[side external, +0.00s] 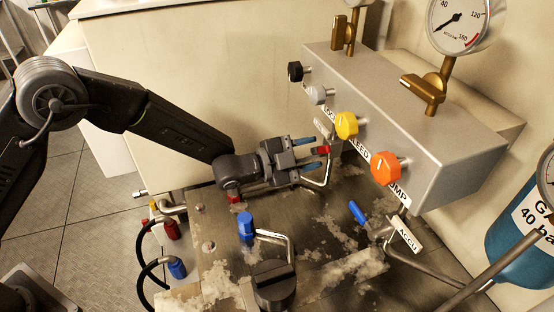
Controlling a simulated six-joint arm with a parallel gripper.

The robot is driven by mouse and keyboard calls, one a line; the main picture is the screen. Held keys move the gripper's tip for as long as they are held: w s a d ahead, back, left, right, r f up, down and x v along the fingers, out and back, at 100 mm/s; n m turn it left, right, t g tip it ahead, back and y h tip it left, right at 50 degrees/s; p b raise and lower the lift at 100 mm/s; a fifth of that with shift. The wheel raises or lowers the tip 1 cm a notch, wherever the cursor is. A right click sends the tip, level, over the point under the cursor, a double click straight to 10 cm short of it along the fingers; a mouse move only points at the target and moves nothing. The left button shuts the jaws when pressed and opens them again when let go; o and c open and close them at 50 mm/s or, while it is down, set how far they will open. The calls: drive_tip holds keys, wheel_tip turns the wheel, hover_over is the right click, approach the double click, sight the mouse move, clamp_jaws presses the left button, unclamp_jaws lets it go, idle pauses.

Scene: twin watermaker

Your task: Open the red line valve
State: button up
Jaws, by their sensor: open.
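The valve's body and lower part are hidden or too small to make out.
The grey control box (440,118) overhangs the right side, with yellow (346,124) and orange (386,168) knobs. Blue valve levers stand at the front (247,228) and near the ACCU label (357,212). A black cap (273,284) and blue tank (524,232) are nearer.

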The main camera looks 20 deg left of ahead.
sight(322, 150)
drive_tip(key=v, duration=0.8)
drive_tip(key=x, duration=1.3)
drive_tip(key=shift+w+d, duration=0.25)
clamp_jaws()
idle(0.3)
